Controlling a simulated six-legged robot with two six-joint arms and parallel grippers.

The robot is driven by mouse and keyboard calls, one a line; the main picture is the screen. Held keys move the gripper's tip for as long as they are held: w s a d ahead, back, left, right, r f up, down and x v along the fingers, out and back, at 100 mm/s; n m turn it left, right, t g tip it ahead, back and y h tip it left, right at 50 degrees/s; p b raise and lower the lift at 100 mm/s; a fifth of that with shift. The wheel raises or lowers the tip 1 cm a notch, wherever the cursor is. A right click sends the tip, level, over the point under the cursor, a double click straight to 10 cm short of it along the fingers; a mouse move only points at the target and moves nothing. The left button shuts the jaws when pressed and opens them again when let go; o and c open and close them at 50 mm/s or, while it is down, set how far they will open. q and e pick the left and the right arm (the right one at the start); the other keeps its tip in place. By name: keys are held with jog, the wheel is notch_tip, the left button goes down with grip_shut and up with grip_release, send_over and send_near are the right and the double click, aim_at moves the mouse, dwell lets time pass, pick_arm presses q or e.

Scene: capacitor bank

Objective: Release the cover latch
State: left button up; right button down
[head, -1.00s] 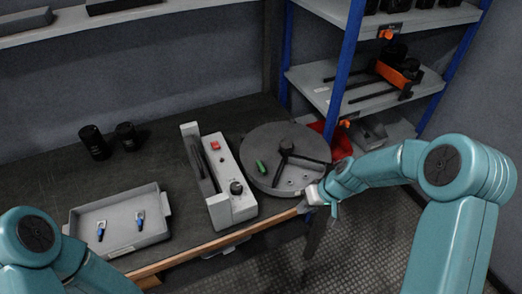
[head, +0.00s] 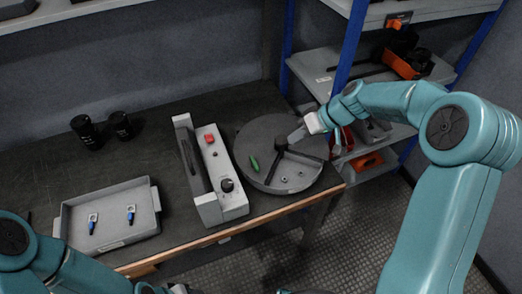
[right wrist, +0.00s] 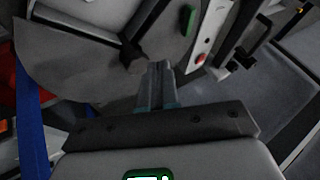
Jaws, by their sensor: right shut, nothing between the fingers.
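I cannot tell for sure which part is the latch. My right gripper (head: 293,137) is shut and empty at the hub end of the black handle. In the right wrist view its fingertips (right wrist: 160,66) are close beside the black handle (right wrist: 132,52); whether they touch is unclear. The green piece (right wrist: 188,20) shows beyond.
Left of the cover stands a grey box (head: 235,205) with a red button and a black knob. A grey tray (head: 128,238) holds two small blue-tipped parts. Two black cylinders stand behind it. A blue-posted shelf (head: 343,62) stands at the right.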

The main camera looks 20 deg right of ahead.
jog(key=shift+d, duration=0.1)
jog(key=p, duration=0.1)
send_near(264, 162)
jog(key=w+f, duration=0.2)
jog(key=w+a+f, duration=0.1)
jog(key=w+f, duration=0.1)
jog(key=a+p, duration=0.1)
jog(key=a, duration=0.3)
jog(key=shift+s, duration=0.1)
jog(key=shift+f, duration=0.15)
jog(key=shift+d, duration=0.1)
